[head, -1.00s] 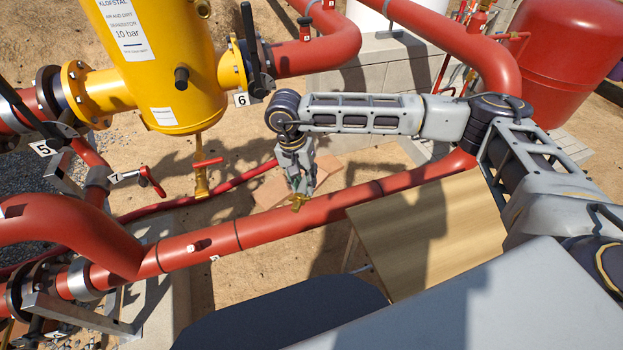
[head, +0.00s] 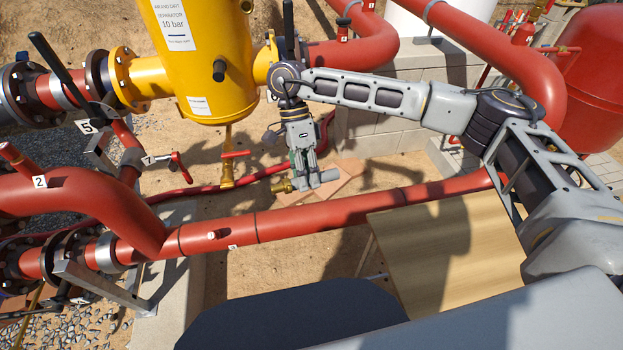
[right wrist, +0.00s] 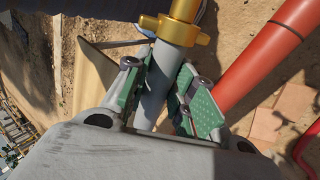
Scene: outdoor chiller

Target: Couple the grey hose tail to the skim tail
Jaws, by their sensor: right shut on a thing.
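My right gripper (head: 304,174) is shut on the grey hose tail (head: 325,177), a short grey cylinder with a brass coupling (head: 281,186) at its left end. In the right wrist view the grey tail (right wrist: 157,88) lies between the green-padded fingers (right wrist: 160,92), with the brass lugged coupling (right wrist: 176,29) beyond them. A brass outlet with a red lever (head: 227,170) hangs under the yellow separator, left of the coupling and apart from it. No label shows whether this is the skim tail. My left gripper is not in view.
The yellow separator (head: 205,70) stands behind and left. A long red pipe (head: 330,212) crosses in front of the gripper. A red hose (head: 262,172) runs along the ground behind. A wooden board (head: 425,245) is at front right. Sandy ground lies below.

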